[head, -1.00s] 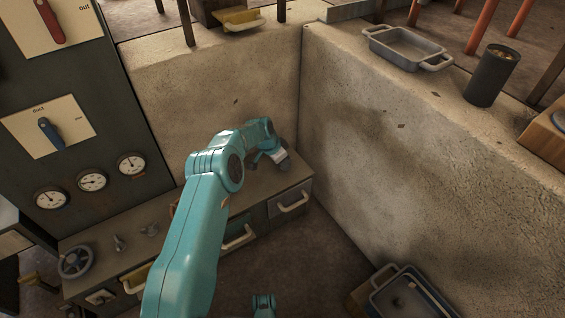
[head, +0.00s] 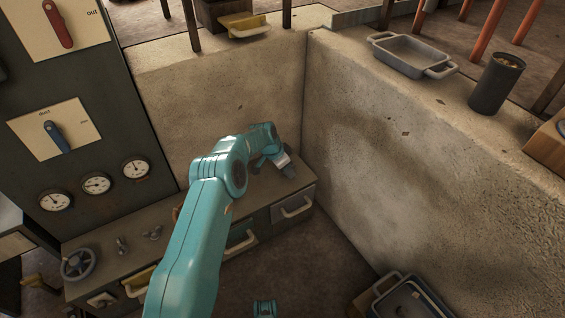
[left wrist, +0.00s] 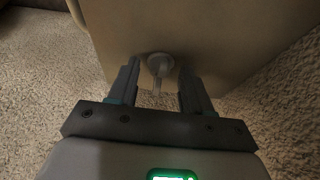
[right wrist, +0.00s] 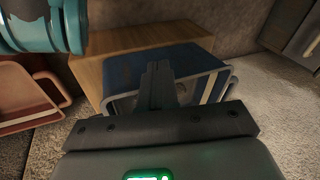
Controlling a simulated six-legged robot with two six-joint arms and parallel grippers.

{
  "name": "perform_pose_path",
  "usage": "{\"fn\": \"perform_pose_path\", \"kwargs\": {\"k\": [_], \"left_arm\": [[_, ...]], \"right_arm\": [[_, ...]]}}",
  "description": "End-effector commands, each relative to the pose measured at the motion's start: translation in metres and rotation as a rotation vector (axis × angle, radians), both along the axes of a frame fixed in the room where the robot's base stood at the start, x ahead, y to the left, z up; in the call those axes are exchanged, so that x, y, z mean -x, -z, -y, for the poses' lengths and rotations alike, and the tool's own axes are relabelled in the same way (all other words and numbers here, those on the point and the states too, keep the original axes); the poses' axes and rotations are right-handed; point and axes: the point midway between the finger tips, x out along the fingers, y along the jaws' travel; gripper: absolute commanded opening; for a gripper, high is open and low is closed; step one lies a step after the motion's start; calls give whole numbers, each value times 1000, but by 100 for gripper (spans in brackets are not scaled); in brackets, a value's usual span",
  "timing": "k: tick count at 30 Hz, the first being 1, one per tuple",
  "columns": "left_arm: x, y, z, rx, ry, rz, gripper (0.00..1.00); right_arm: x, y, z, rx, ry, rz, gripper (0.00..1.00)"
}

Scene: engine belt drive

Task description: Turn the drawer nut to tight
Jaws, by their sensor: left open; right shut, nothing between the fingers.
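My left gripper (head: 287,168) is over the right end of the bench top, near the wall corner. In the left wrist view its fingers (left wrist: 159,70) are open, one on each side of a small grey nut (left wrist: 160,65) with a round head and a thin lighter part below it. I cannot tell whether the fingers touch it. The nut is hidden in the head view. Drawers with pale handles (head: 297,207) are in the bench front. My right gripper (right wrist: 160,70) is shut and empty, in front of a blue tray (right wrist: 180,62).
A handwheel (head: 77,264) and two small grey fittings (head: 122,246) stand on the bench's left part. Rough stone walls (head: 400,160) close in the bench's back and right. A panel with gauges (head: 96,184) rises at left. A reddish tray (right wrist: 30,92) lies left of my right gripper.

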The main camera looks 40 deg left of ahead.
Motion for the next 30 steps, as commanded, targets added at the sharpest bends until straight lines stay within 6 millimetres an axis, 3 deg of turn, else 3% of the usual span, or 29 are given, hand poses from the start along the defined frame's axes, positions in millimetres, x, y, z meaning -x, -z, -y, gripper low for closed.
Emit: {"fn": "perform_pose_path", "kwargs": {"k": [9,18,24,30], "left_arm": [[23,-70,-11,-1,-2,3,49],[49,-131,-21,-1,-1,0,49],[56,-148,-24,-1,-1,0,49],[57,-149,-24,0,0,0,49]], "right_arm": [[23,-38,-5,-16,-10,-78,0],[45,-64,-9,-29,-19,-151,0],[48,-69,-10,-31,-24,-159,0],[48,-68,-10,-32,-24,-161,0]]}}
